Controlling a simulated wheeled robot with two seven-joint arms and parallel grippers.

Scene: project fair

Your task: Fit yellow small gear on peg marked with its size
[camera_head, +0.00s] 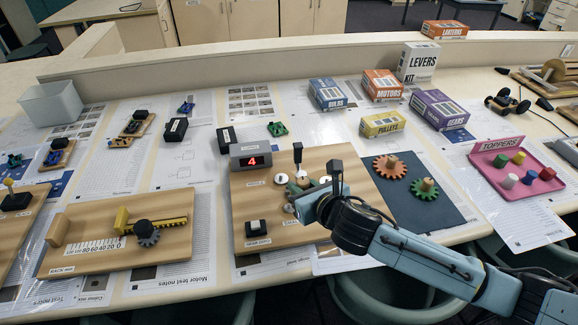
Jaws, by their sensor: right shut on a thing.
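I cannot make out a yellow small gear in the head view. My right gripper (308,203) is low over the wooden board with the red "4" display (252,161). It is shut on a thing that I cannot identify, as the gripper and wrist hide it. A teal-green part (301,182) and pale round discs show beside the gripper. My left gripper is out of view.
A board with a yellow rack (172,226) and grey gear is at the left. A pink tray (546,184) holds several coloured pieces at the right. Several kit boxes, including a purple gears box (440,109), stand behind. Upright levers (298,155) rise near my gripper.

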